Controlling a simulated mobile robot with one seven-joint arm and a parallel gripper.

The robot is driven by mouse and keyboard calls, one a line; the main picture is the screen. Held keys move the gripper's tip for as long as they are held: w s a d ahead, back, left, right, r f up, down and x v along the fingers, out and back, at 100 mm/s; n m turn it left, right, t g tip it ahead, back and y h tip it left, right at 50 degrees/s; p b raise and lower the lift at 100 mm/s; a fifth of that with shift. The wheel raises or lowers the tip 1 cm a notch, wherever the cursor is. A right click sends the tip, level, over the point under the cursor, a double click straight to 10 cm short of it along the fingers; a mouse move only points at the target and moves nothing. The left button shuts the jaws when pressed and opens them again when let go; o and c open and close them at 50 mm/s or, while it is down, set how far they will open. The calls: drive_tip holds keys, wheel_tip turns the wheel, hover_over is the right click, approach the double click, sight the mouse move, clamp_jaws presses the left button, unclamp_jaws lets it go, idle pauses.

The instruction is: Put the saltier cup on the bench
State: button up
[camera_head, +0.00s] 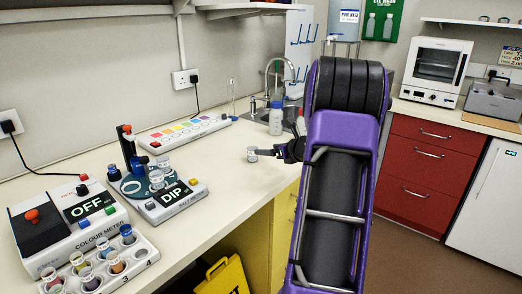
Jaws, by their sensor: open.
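A small pale cup (252,155) stands on the white bench (222,185), close to the bench's front edge. My gripper (276,152) is open just right of this cup, its fingers pointing left towards it. I cannot tell whether they touch it. A second small clear cup (157,180) is at the meter showing "DIP" (172,203). Another clear vessel (163,164) is just behind it. What the cups hold is too small to make out. My purple arm hides the bench to the right of the gripper.
A colour meter (75,225) reading "OFF" and a rack (140,254) of several coloured vials stand at the front left. A colour-patch panel (185,131) lies along the wall. A sink tap (281,68) and bottle (276,118) are behind the gripper.

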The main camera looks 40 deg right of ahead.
drive_tip(key=shift+v, duration=1.65)
drive_tip(key=shift+w, duration=0.1)
